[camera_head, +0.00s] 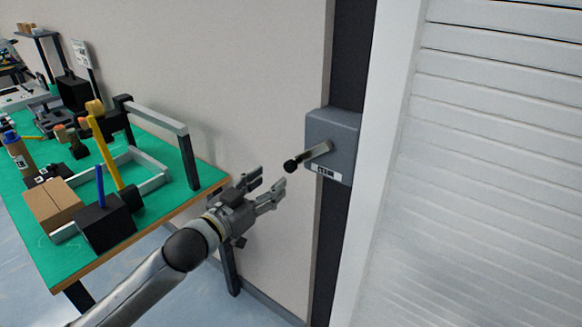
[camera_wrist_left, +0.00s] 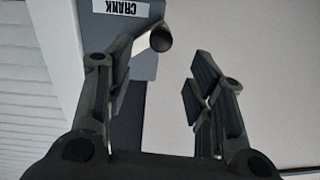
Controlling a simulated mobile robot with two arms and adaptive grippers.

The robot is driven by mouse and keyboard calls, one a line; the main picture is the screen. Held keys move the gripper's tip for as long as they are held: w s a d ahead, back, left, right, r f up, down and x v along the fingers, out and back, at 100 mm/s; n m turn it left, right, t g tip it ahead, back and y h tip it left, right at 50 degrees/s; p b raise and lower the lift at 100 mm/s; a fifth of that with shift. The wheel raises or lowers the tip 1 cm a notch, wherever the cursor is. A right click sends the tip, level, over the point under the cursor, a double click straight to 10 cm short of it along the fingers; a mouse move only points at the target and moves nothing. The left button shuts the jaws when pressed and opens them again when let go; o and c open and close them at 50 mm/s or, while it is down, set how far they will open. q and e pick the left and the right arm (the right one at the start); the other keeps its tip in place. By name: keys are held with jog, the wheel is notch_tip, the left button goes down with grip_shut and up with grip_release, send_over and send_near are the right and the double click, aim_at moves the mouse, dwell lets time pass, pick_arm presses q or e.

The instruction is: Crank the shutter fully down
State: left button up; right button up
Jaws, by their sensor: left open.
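The crank (camera_head: 317,156) is a short metal arm with a black knob, on a grey box (camera_head: 345,128) fixed to the dark post beside the shutter. My left gripper (camera_head: 269,184) is open and empty, a little left of and below the knob, apart from it. In the left wrist view, the knob (camera_wrist_left: 161,41) shows ahead between the open fingers (camera_wrist_left: 158,75), nearer the left finger, and the box (camera_wrist_left: 125,30) carries a CRANK label. The white slatted shutter (camera_head: 490,150) fills the right side of the head view; its bottom edge is out of view. My right gripper is not in view.
A green-topped workbench (camera_head: 70,250) stands at the left with a cardboard box (camera_head: 52,204), black blocks and tools. A grey frame rises at its right edge, close to my left arm. The wall between bench and post is bare.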

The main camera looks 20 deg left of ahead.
aim_at(288, 168)
pick_arm(q)
jog(key=p+x, duration=0.1)
jog(key=x, duration=0.7)
jog(key=shift+w+d, duration=0.15)
jog(key=shift+w, duration=0.2)
jog(key=shift+w+d+p, duration=0.15)
jog(key=shift+w+p, duration=0.15)
jog(key=shift+w, duration=0.2)
jog(key=shift+w+d, duration=0.1)
jog(key=shift+w, duration=0.05)
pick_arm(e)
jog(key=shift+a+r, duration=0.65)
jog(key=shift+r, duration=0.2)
pick_arm(q)
jog(key=shift+f, duration=0.1)
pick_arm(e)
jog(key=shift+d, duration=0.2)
pick_arm(q)
grip_shut()
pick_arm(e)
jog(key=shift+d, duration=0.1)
